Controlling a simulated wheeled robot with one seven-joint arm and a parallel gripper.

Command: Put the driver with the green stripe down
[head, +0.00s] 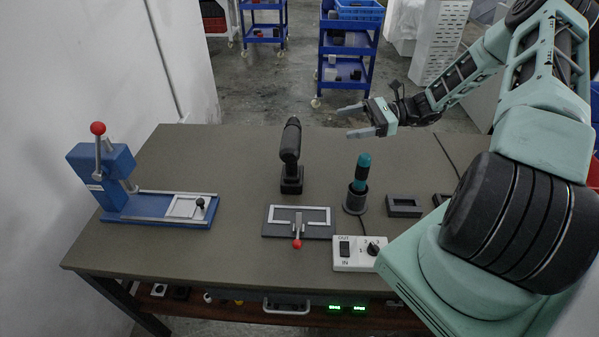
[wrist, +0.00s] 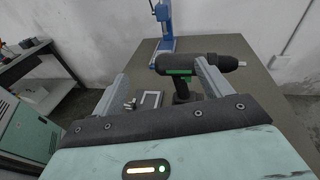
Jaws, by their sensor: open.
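The driver (head: 291,146) is black and stands upright on its base on the table, near the middle. Its green stripe shows in the wrist view on the driver body (wrist: 176,72), and its nose points right there. My gripper (head: 350,121) is open and empty, to the right of the driver in the head view and apart from it. In the wrist view, the right finger of my gripper (wrist: 161,73) overlaps part of the driver. The lower part of the driver is partly hidden there.
A blue press (head: 105,178) with a red knob stands at the table's left. A clamp plate (head: 284,222), a teal-topped tool (head: 361,172) in a round holder, a switch box (head: 359,254) and a dark frame (head: 404,206) stand nearby. The table's back left is clear.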

